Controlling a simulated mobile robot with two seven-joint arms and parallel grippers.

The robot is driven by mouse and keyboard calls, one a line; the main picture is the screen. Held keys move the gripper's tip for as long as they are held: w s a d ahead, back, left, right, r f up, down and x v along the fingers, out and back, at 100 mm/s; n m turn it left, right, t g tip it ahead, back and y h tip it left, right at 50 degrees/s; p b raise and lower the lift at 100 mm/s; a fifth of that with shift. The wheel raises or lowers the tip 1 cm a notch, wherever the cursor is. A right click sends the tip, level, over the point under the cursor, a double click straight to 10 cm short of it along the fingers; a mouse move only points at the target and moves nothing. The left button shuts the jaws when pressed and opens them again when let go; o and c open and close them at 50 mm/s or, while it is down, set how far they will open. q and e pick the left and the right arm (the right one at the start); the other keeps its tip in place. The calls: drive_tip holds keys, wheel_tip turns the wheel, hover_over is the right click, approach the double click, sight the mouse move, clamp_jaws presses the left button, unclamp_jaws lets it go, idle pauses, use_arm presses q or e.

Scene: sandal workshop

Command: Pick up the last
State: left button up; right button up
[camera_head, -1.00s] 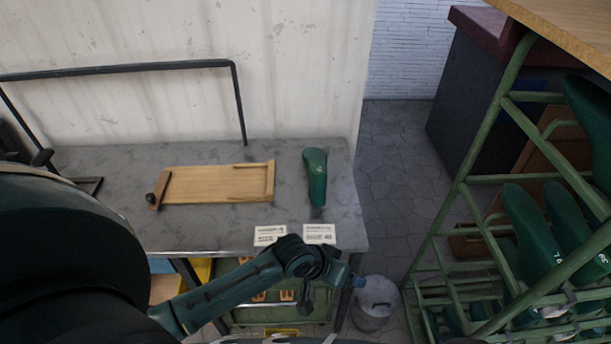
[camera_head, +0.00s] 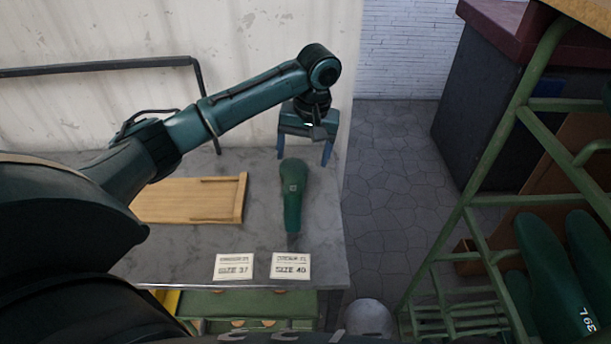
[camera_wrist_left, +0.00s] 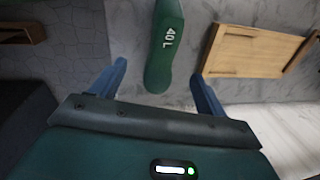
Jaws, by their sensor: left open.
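The green last (camera_head: 291,192) lies on the grey table (camera_head: 190,268), its narrow end toward the front edge, behind the SIZE 40 card (camera_head: 290,266). In the left wrist view the last (camera_wrist_left: 165,45) carries the white mark "40 L". My left gripper (camera_head: 304,152) is open and empty, with its blue fingers pointing down above the last's far end. In the wrist view the near end of the last shows between the two fingers (camera_wrist_left: 158,70), without visible contact. My right gripper is not in view.
A wooden board (camera_head: 190,200) with raised ends lies left of the last. A SIZE 37 card (camera_head: 234,266) lies at the table's front. A green rack (camera_head: 490,165) with more green lasts (camera_head: 545,270) stands at right. Grey floor shows between table and rack.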

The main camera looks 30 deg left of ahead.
sight(295, 182)
use_arm(q)
drive_tip(key=shift+w+a+f, duration=0.1)
drive_tip(key=shift+w+f, duration=0.05)
drive_tip(key=shift+f, duration=0.25)
drive_tip(key=f, duration=0.4)
drive_tip(key=s+a+f, duration=0.1)
drive_tip(key=f, duration=0.2)
drive_tip(key=shift+a+f+b, duration=0.1)
drive_tip(key=shift+a+f, duration=0.1)
drive_tip(key=shift+f, duration=0.65)
drive_tip(key=shift+a+f+b, duration=0.1)
drive_tip(key=shift+a+f, duration=0.1)
drive_tip(key=shift+f, duration=0.6)
drive_tip(key=shift+a+f+b, duration=0.1)
drive_tip(key=shift+a+f, duration=0.1)
drive_tip(key=shift+f, duration=0.65)
drive_tip(key=shift+c, duration=0.5)
